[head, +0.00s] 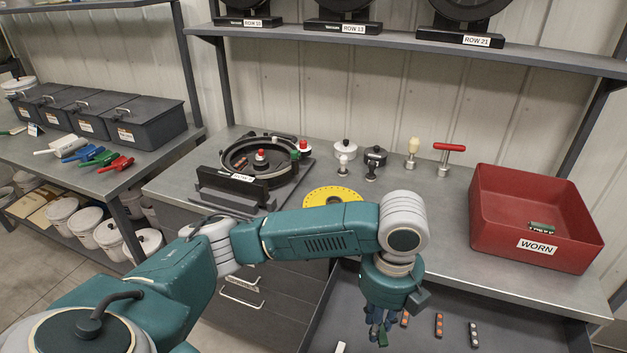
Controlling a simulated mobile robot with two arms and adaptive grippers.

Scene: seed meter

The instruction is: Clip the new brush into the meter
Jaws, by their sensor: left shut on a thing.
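The meter (231,167) is a round black housing on a stand with a ROW label, at the back left of the bench. It is open, with red knobs and a small brown part showing inside. My left gripper (379,332) points down into the open drawer at bottom centre, well away from the meter. It is shut on a small brush, of which only a little green shows between the fingers. Whether the brush is clear of the drawer floor I cannot tell. Several other small brushes, such as an orange-dotted one (438,325), lie to its right. My right gripper is out of view.
A red WORN bin (483,213) holds a green-and-dark brush (541,227). A yellow disc (331,196) lies behind my left arm. Several knobbed tools, including a red T-handle (446,155), stand along the back. Bare bench lies left of the bin.

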